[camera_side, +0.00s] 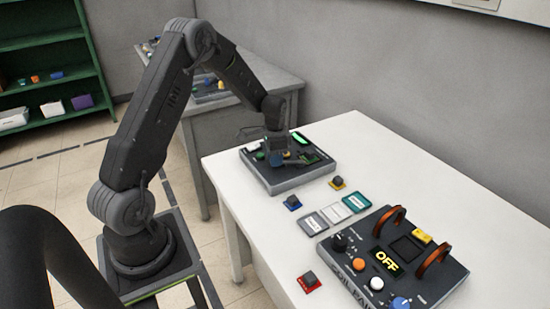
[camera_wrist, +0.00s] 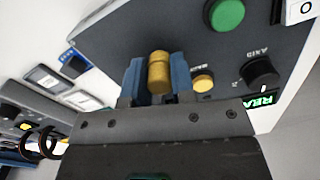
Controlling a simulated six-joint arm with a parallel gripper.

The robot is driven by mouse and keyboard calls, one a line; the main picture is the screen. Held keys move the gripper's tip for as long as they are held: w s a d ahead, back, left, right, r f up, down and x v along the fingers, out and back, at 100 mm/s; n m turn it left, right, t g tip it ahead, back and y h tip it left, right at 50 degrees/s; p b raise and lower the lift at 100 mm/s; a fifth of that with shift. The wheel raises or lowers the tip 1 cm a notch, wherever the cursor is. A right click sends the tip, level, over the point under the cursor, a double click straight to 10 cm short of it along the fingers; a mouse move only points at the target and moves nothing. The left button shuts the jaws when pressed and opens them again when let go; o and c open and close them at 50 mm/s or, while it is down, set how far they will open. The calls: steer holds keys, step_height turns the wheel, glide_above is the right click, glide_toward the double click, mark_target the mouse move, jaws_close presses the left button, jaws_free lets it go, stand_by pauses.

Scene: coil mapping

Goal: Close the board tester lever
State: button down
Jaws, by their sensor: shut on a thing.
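The board tester (camera_side: 278,184) is a dark box at the far end of the white table, and its panel (camera_wrist: 125,33) fills the upper wrist view. My gripper (camera_side: 277,159) is low over the tester in the side view. In the wrist view, the blue fingers of my gripper (camera_wrist: 158,77) are shut on a brass-coloured cylinder (camera_wrist: 159,72), which looks like the handle of the lever. The lever's base and angle are hidden by my gripper. A green lit display (camera_wrist: 262,100) on the panel shows "REA", partly cut off.
On the panel are a green button (camera_wrist: 226,15), a yellow button (camera_wrist: 203,82) and a black knob (camera_wrist: 260,72). Nearer on the table are a blue block (camera_side: 292,203), a yellow block (camera_side: 338,183), a red block (camera_side: 309,282), flat cards (camera_side: 334,212) and a device reading "OFF" (camera_side: 387,262).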

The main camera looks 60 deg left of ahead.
steer(key=shift+w+a, duration=0.1)
steer(key=shift+a, duration=0.1)
steer(key=c, duration=1)
jaws_free()
steer(key=shift+d, duration=0.1)
steer(key=shift+o, duration=0.2)
step_height(320, 180, up, 14)
steer(key=s+d+r+n+t, duration=0.1)
steer(key=s+d+r+t, duration=0.1)
steer(key=s+d+r, duration=0.6)
steer(key=s+d+r+n+t, duration=0.1)
steer(key=s+d+r+t, duration=0.3)
steer(key=d, duration=0.6)
steer(key=s+d+f+n, duration=0.1)
steer(key=s+d, duration=0.4)
steer(key=s, duration=0.5)
steer(key=shift+f, duration=0.35)
